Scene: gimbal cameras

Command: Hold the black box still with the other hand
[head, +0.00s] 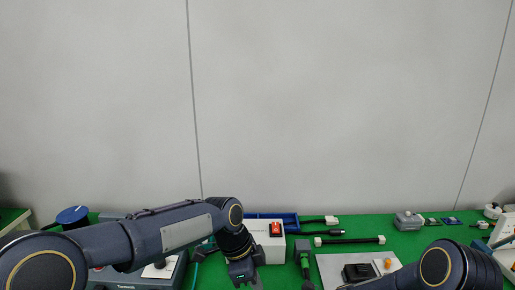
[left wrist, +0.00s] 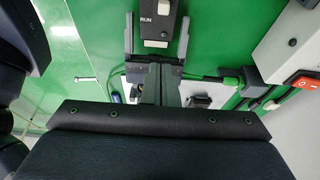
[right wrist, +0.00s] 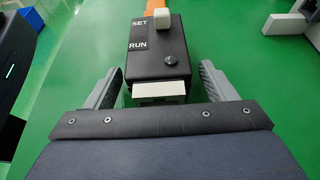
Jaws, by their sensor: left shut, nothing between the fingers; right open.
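A black box (right wrist: 157,58) marked SET and RUN shows in the right wrist view, with a dark round button, a white knob on top and a white block at its near end. My open right gripper (right wrist: 160,88) has one finger on each side of that near end, with gaps and no visible contact. A black box marked RUN (left wrist: 156,20) also shows at the top of the left wrist view; I cannot tell if it is the same one. My left gripper (left wrist: 160,84) is shut and empty below it. In the head view the left gripper (head: 243,274) is low centre; the right gripper is hidden.
A white box with a red switch (head: 276,229) stands right of my left gripper. A grey plate (head: 330,265) carries a black part and an orange button. A blue tray, cables and small connectors lie behind on the green table (head: 385,227). Green surface is clear beside the right gripper.

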